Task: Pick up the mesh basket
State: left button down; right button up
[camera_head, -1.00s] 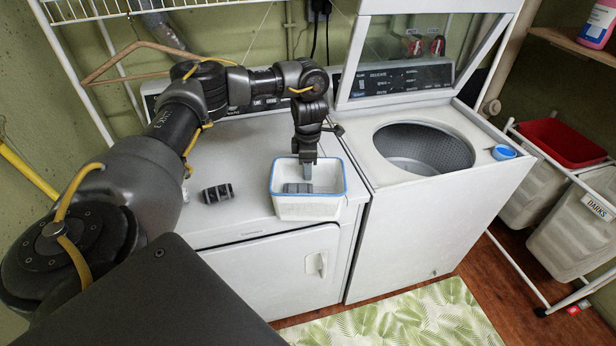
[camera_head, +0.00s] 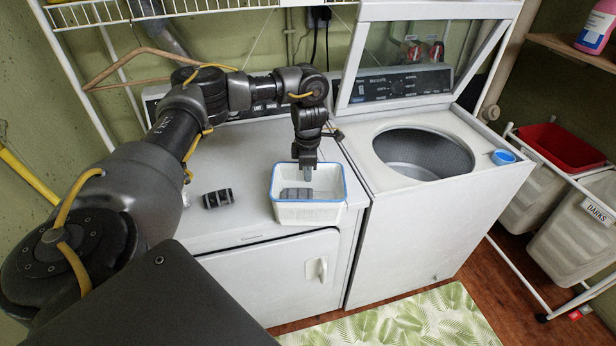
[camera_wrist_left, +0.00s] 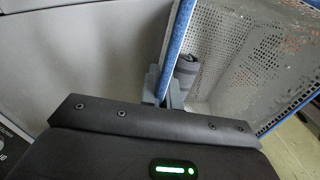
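The mesh basket (camera_head: 310,214) is white with a blue rim and stands on the white dryer top near its right edge. A grey striped roll (camera_head: 296,193) lies inside it; the roll also shows in the wrist view (camera_wrist_left: 187,68). My left gripper (camera_head: 308,174) points down at the basket's far side. In the wrist view, the fingers of my left gripper (camera_wrist_left: 164,88) are close together on either side of the blue rim (camera_wrist_left: 177,38), one inside the basket and one outside, and look shut on it. My right gripper is not in view.
A second dark striped roll (camera_head: 217,198) lies on the dryer (camera_head: 235,160) left of the basket. The washer (camera_head: 440,215) stands open at the right, with a blue cup (camera_head: 503,157) on its top. A wire shelf (camera_head: 90,14) hangs above.

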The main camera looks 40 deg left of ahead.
pick_arm(q)
jog(key=s+d+r+b, duration=0.1)
jog(key=s+d+r, duration=0.1)
jog(key=d+r, duration=0.1)
jog(key=s+d+r+b, duration=0.1)
jog(key=s+d+r, duration=0.2)
jog(key=d+r, duration=0.1)
jog(key=s+d+r+b, duration=0.1)
jog(key=s+d+r, duration=0.2)
jog(key=r, duration=0.3)
jog(key=shift+s+d, duration=0.1)
jog(key=shift+d, duration=0.6)
